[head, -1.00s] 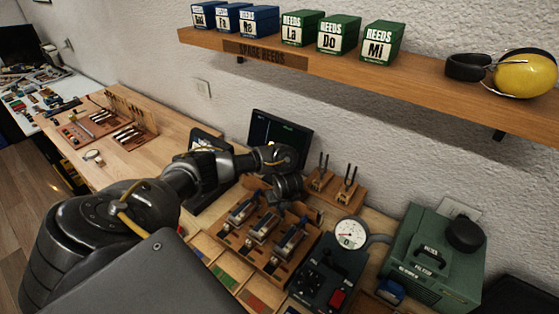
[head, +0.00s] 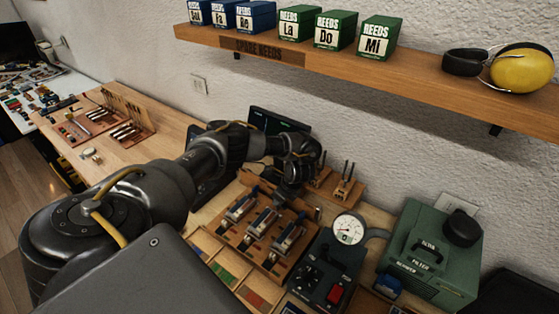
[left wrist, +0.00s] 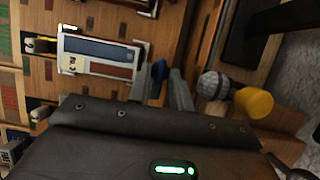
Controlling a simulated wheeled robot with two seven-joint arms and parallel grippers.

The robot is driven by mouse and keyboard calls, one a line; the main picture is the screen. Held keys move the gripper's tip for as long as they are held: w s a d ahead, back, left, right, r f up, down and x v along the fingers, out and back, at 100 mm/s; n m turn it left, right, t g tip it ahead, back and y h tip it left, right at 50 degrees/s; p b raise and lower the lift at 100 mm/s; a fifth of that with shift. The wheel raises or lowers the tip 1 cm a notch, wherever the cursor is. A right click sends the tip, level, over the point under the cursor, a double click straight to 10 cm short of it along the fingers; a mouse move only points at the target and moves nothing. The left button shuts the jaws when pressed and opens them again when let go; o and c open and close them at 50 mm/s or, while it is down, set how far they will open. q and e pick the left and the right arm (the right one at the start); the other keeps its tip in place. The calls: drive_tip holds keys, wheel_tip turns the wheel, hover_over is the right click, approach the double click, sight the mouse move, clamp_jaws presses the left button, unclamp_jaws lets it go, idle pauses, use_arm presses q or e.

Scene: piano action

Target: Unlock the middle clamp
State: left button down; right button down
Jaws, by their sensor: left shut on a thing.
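A wooden rack (head: 228,228) holds a row of three metal clamps in the head view. The middle clamp (head: 262,222) lies between the other two. My left gripper (head: 292,192) points down at the far end of the row, partly hidden by its own wrist. In the left wrist view, its two fingers (left wrist: 160,84) are shut on a small blue lever tip (left wrist: 158,67). This sits just beyond the end of a clamp with a blue and brown face (left wrist: 98,57). Which clamp the lever belongs to is not fully clear; the middle one seems likely. My right gripper is not in view.
A gauge (head: 348,230) and a control box with a red switch (head: 336,293) stand right of the rack. A green machine (head: 425,255) is farther right. A small wooden stand (head: 347,188) and a dark monitor (head: 270,121) are behind. A shelf (head: 400,62) hangs above.

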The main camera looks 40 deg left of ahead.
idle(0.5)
use_arm(q)
drive_tip(key=c, duration=1.3)
unclamp_jaws()
drive_tip(key=shift+w+d+r, duration=0.25)
drive_tip(key=shift+d+r, duration=0.05)
drive_tip(key=shift+r, duration=0.3)
drive_tip(key=v, duration=0.9)
drive_tip(key=shift+r, duration=0.2)
drive_tip(key=shift+s, duration=0.1)
